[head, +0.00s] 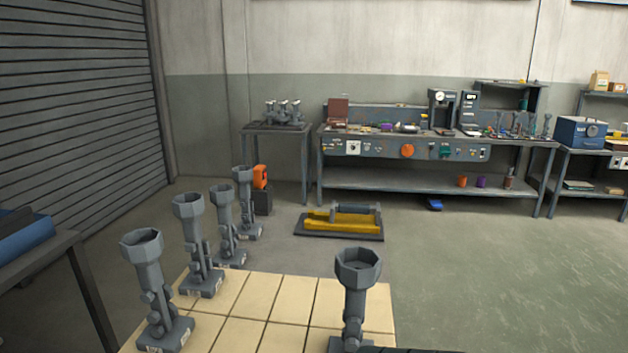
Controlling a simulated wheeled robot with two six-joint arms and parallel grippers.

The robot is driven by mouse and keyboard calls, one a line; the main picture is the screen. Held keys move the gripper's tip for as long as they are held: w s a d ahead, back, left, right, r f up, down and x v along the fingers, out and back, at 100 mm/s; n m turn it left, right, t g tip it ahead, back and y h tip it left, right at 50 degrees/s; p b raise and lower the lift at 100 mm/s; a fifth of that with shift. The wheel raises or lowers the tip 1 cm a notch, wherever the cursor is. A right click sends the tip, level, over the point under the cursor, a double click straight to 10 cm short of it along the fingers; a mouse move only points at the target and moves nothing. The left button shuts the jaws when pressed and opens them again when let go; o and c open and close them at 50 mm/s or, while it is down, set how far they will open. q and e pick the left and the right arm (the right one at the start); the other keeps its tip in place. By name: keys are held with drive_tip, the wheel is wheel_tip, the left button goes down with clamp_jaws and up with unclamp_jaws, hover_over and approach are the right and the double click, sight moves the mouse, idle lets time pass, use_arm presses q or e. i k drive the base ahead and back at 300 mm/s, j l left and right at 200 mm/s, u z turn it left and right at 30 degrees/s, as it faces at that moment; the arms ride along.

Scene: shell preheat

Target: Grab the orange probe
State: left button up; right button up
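An orange device (260,177) with a dark face stands on a dark box (262,201) on the floor, left of centre and beyond the grey stands. It may be the orange probe, but it is too small to tell. A round orange part (407,151) is on the front panel of the long workbench (335,151). A small orange cup-like thing (462,181) sits on that bench's lower shelf. Neither of my grippers is in view, so I cannot tell what they hold.
Several grey stands with cup-shaped tops (142,246) rise from a tan tiled surface (262,296) close in front. A dark tray with a yellow piece (344,219) lies on the floor. A table (32,262) stands at left. The floor at right is clear.

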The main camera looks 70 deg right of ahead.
sight(260, 173)
drive_tip(key=z, duration=2.6)
drive_tip(key=l+z, duration=0.3)
drive_tip(key=l, duration=0.2)
drive_tip(key=i+l+z, duration=0.1)
drive_tip(key=l+z, duration=0.25)
drive_tip(key=i+l+z, duration=0.15)
drive_tip(key=l+z, duration=0.15)
drive_tip(key=l, duration=0.25)
drive_tip(key=i+l+u, duration=0.3)
drive_tip(key=i, duration=0.15)
drive_tip(key=i+l+u, duration=0.3)
drive_tip(key=i+u, duration=0.25)
drive_tip(key=i, duration=0.7)
drive_tip(key=i+l+u, duration=0.2)
drive_tip(key=i, duration=0.75)
drive_tip(key=i+l+u, duration=0.15)
drive_tip(key=i, duration=1.7)
drive_tip(key=i+u, duration=0.3)
drive_tip(key=u, duration=0.15)
drive_tip(key=i+u, duration=0.3)
drive_tip(key=u, duration=0.15)
drive_tip(key=i+l+u, duration=0.15)
drive_tip(key=u, duration=0.3)
drive_tip(key=i+l, duration=0.05)
drive_tip(key=i, duration=0.05)
